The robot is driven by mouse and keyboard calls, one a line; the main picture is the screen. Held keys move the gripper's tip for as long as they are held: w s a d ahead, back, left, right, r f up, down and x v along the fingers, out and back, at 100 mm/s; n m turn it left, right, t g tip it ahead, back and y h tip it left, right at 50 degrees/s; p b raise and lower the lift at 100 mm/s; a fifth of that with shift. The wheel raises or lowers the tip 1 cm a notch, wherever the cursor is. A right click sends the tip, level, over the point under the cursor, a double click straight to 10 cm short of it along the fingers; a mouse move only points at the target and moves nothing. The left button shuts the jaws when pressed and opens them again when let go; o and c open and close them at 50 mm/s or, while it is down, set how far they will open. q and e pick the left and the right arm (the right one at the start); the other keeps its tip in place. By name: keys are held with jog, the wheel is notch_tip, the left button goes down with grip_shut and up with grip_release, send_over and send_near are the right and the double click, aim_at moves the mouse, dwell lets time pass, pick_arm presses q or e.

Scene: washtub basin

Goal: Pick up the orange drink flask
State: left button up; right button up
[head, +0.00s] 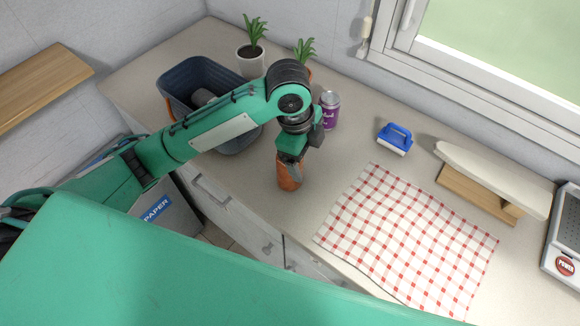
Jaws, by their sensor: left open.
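The orange drink flask (288,178) stands upright on the countertop, near its front edge and left of the checkered cloth. My left gripper (291,158) is directly above the flask, pointing down, with its fingers at the flask's upper part. The left gripper is open. The gripper and wrist hide the flask's top, and I cannot tell whether the fingers touch it. My right gripper does not show.
A dark basin (185,75) stands left behind my arm. A purple can (330,108) and potted plants (252,55) are behind the gripper.

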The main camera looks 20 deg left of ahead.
pick_arm(q)
jog(key=w+a+r, duration=0.1)
jog(key=w+a+r+m+y, duration=0.1)
jog(key=r, duration=0.1)
jog(key=a+r+m+y, duration=0.1)
jog(key=a+r, duration=0.1)
jog(key=shift+w+g, duration=0.3)
jog(key=shift+w, duration=0.1)
jog(key=shift+w+a+r, duration=0.15)
jog(key=shift+a+r, duration=0.15)
notch_tip(320, 180, down, 8)
jog(key=shift+f+p, duration=0.15)
jog(key=shift+p, duration=0.8)
jog(key=f+p, duration=0.2)
jog(key=f, duration=0.3)
jog(key=shift+a+f, duration=0.15)
jog(key=shift+a, duration=0.05)
jog(key=shift+w, duration=0.1)
jog(key=c, duration=1.2)
jog(key=shift+c, duration=0.6)
